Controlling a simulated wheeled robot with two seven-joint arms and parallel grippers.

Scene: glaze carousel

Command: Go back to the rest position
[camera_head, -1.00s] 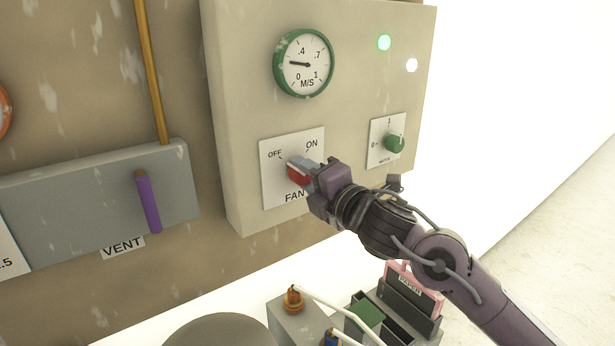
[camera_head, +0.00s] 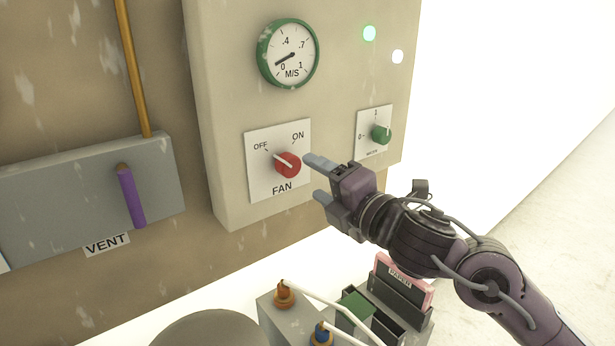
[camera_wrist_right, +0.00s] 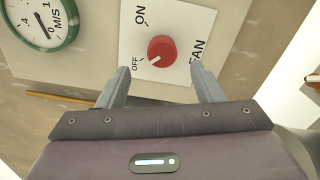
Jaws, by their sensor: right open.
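My right gripper (camera_head: 318,178) is open and empty, a little to the right of the red fan knob (camera_head: 287,164) and apart from it. The knob sits on a white plate marked OFF, ON and FAN, and its white pointer line is toward OFF. In the right wrist view the red knob (camera_wrist_right: 162,51) shows ahead, between the two open fingers (camera_wrist_right: 162,88), with nothing held. My left gripper is not in view.
The beige panel carries a green-rimmed gauge (camera_head: 288,54), a green knob (camera_head: 381,134) and two lamps. A purple vent lever (camera_head: 131,196) is on the left. Below stand an orange-topped bottle (camera_head: 283,294), a blue-topped one (camera_head: 321,334) and a paper holder (camera_head: 403,292).

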